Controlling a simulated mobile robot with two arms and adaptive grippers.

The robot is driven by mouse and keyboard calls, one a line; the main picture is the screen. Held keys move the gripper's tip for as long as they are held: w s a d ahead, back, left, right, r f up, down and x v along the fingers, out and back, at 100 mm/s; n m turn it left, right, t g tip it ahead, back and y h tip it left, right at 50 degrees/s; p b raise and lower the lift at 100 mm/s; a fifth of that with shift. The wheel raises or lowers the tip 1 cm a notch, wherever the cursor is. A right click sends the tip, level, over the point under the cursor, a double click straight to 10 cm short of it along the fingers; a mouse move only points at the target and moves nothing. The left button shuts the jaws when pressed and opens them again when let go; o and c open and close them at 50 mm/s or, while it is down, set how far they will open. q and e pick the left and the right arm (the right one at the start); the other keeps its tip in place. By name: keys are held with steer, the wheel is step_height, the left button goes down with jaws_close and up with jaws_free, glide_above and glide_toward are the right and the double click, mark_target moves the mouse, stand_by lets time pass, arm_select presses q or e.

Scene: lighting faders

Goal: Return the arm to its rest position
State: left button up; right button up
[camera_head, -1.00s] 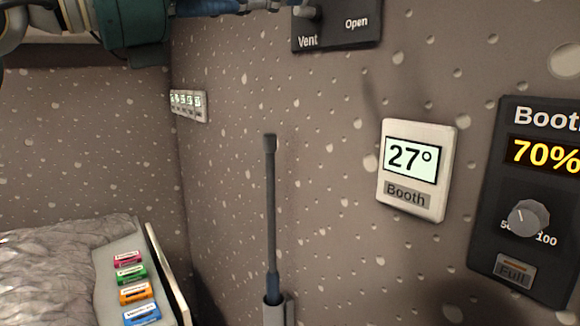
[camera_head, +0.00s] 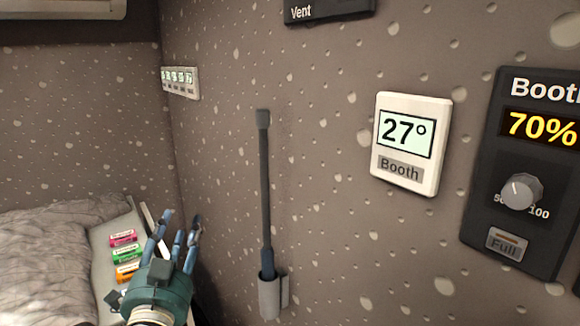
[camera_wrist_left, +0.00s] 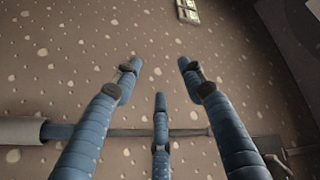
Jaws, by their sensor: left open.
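My left gripper (camera_head: 176,238) is low in the head view, left of the grey rod, with its blue fingers pointing up and spread apart. In the left wrist view the same gripper (camera_wrist_left: 160,90) shows its three blue fingers open with nothing between them. Beyond the fingers is the speckled wall (camera_wrist_left: 90,40). My right gripper is not in view.
A dark rod (camera_head: 264,190) stands in a grey wall holder (camera_head: 270,298). A thermostat (camera_head: 402,170) reading 27° and a Booth panel (camera_head: 510,225) at 70% are on the wall. Several coloured cassettes (camera_head: 124,253) lie on a light surface beside grey bedding (camera_head: 45,255).

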arm_select(q)
steer(key=s+a+f+n+g, duration=0.15)
steer(key=s+f+g, duration=0.3)
steer(key=f, duration=0.75)
steer(key=s+f+n+g, duration=0.35)
steer(key=s+f, duration=0.25)
steer(key=f, duration=0.7)
steer(key=s+d+f+n+g+h, duration=0.15)
steer(key=s+f+g, duration=0.25)
steer(key=s+f, duration=0.5)
steer(key=s+d+f+m+g+h, duration=0.15)
steer(key=s+f+g, duration=0.35)
steer(key=s, duration=0.9)
step_height(320, 180, down, 28)
steer(key=s+r+g+y, duration=0.1)
steer(key=s, duration=0.1)
steer(key=s+a+f+g, duration=0.1)
steer(key=s+a+f, duration=0.2)
steer(key=s+f, duration=1.3)
steer(key=shift+s+f+n+b, duration=0.3)
steer(key=shift+s+f+b, duration=0.1)
steer(key=shift+s, duration=0.2)
